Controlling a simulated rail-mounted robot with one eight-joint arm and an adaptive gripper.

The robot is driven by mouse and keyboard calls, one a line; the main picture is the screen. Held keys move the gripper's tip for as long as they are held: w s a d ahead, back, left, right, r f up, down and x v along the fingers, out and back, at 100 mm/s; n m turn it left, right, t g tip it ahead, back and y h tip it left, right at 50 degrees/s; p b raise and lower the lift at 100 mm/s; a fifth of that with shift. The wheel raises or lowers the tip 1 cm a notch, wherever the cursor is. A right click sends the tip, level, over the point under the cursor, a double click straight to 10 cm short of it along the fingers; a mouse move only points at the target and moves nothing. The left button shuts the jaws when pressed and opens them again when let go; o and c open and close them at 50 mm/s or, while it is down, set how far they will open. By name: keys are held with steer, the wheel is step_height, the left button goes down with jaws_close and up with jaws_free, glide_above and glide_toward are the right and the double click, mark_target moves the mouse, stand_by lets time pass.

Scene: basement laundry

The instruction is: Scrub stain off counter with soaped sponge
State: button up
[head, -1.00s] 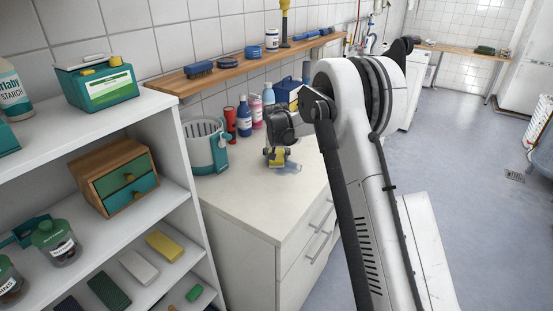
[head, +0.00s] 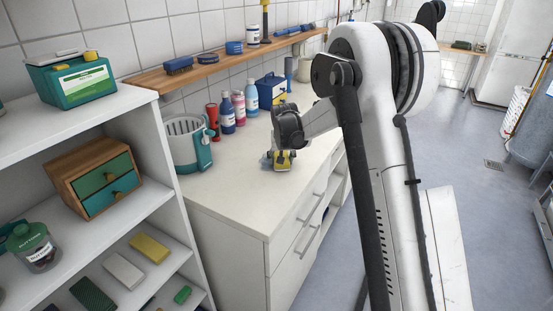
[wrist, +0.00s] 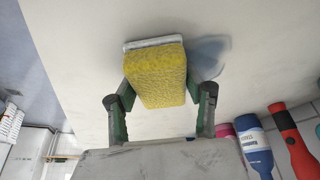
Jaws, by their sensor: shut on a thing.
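My gripper (head: 281,165) is low over the counter (head: 237,198), shut on a yellow sponge (head: 287,156). In the wrist view the sponge (wrist: 156,75) sits between the two dark green fingers of my gripper (wrist: 159,88), with a whitish layer along its counter side. I cannot tell whether that layer is soap. A blue-grey stain (wrist: 212,49) shows on the pale counter beside the sponge, partly hidden by the sponge and a finger. Whether the sponge touches the counter is unclear.
A teal and white basket (head: 187,146) stands on the counter's left. A red flashlight (head: 213,122), a blue bottle (head: 227,113), a pink bottle (head: 239,111) and a blue box (head: 271,90) line the wall. A wooden shelf (head: 205,63) hangs above. The front counter is clear.

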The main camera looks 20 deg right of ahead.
mark_target(287, 158)
steer(key=shift+s+d+f, duration=0.1)
steer(key=shift+s+d, duration=0.8)
steer(key=shift+r+p, duration=1.4)
steer(key=shift+r, duration=2.7)
